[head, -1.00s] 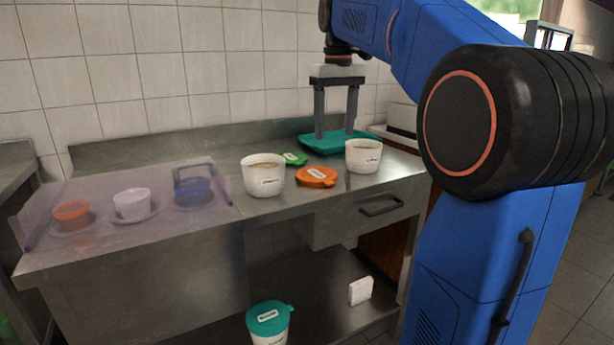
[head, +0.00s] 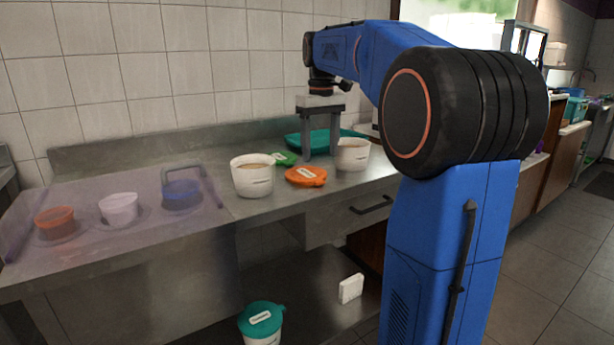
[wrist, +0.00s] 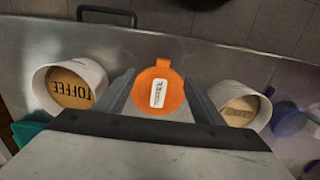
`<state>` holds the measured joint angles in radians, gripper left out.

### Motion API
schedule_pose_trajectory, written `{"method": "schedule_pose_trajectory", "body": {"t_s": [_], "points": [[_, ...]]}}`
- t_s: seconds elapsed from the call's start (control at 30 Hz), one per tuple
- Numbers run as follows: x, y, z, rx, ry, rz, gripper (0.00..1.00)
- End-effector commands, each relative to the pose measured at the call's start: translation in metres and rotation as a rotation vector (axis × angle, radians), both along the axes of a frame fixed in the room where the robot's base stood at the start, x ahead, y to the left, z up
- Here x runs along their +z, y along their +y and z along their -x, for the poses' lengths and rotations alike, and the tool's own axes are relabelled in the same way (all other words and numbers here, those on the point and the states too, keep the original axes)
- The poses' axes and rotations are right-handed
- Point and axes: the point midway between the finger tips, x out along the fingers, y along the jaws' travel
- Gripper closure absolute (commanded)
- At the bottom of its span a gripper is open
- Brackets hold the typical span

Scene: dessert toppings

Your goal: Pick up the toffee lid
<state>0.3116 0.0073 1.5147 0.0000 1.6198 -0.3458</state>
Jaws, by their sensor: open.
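An orange lid (head: 306,177) with a white label and a small tab lies flat on the steel counter; it also shows in the wrist view (wrist: 172,104). Its label is too small to read surely. My gripper (head: 320,156) points down, open and empty. In the wrist view the fingers are on either side of the orange lid, apart from it. A white tub (wrist: 48,92) marked TOFFEE inside is at the left of the wrist view. A green lid (head: 283,158) lies behind the orange one in the head view.
Another white tub (head: 252,180) stands left of the orange lid, and the toffee tub (head: 352,156) right of it. A teal tray (head: 293,139) lies behind. Small bowls under a clear cover (head: 100,190) sit at the left. A teal-lidded tub (head: 261,318) is on the lower shelf.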

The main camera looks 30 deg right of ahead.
Motion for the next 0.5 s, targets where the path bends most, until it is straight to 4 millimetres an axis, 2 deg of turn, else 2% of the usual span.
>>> {"method": "schedule_pose_trajectory", "body": {"t_s": [0.1,0.37,0.5], "points": [[-0.014,0.0,0.0,0.0,0.001,0.0,0.38],[-0.03,0.002,0.001,0.0,0.0,0.0,0.38],[-0.049,0.005,0.004,0.001,0.002,-0.001,0.38]]}}
